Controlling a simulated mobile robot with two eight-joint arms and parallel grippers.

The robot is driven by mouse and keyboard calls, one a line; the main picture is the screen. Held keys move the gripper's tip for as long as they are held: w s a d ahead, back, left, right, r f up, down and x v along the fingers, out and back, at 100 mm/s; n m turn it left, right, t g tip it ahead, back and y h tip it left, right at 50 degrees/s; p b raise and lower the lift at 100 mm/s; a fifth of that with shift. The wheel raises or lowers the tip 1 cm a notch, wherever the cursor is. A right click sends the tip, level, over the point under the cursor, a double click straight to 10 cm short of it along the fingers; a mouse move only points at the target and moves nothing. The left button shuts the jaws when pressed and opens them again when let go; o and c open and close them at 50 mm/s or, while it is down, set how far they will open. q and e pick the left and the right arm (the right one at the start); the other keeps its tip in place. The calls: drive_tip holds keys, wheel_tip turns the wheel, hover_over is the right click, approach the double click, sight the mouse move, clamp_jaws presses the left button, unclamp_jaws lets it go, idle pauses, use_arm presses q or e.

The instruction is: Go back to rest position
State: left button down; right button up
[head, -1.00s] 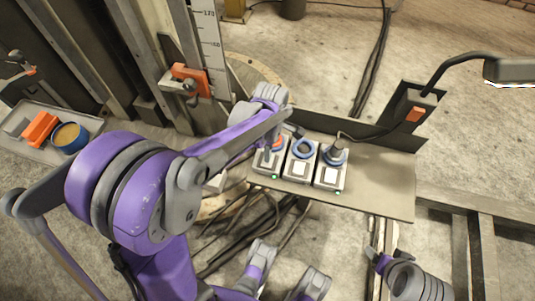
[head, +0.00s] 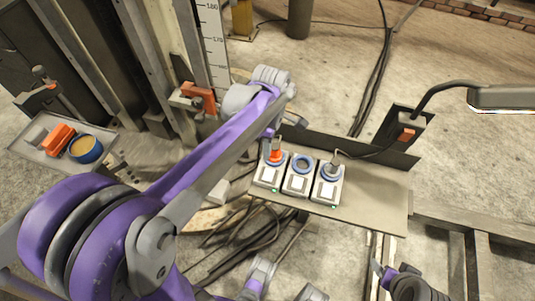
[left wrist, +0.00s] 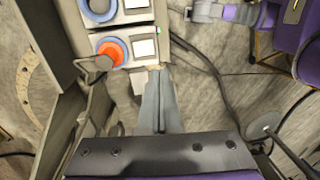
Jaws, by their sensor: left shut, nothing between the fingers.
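My left gripper (left wrist: 158,112) is shut and empty in the left wrist view, its grey fingers pointing toward the socket boxes. In the head view my left arm reaches in from the left, and its wrist hangs above and just left of the boxes; the fingertips are largely hidden there. The left socket box (head: 268,181) holds an orange plug (head: 276,156), which also shows in the left wrist view (left wrist: 110,50). The fingers are apart from it. My right arm shows at the bottom right of the head view; its fingers cannot be made out.
The middle box (head: 297,186) has an open blue ring. The right box (head: 328,190) holds a grey plug with a cable. All stand on a metal shelf (head: 375,205). A lamp (head: 503,98) overhangs at right. A tray (head: 105,135) with a blue-rimmed tin sits left, beside the column rail.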

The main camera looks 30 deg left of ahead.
use_arm(q)
drive_tip(key=shift+r, duration=0.15)
idle(0.4)
drive_tip(key=s+d+r+m+t+p, duration=0.2)
drive_tip(key=s+r+m+t+p, duration=0.1)
drive_tip(key=m, duration=0.7)
drive_tip(key=s+d+r+m+t+p, duration=0.3)
drive_tip(key=s+r+m+p, duration=0.2)
drive_tip(key=m, duration=0.5)
drive_tip(key=s+p, duration=0.2)
drive_tip(key=p, duration=0.1)
drive_tip(key=shift+s+r+m+t, duration=0.3)
drive_tip(key=shift+r+t, duration=0.1)
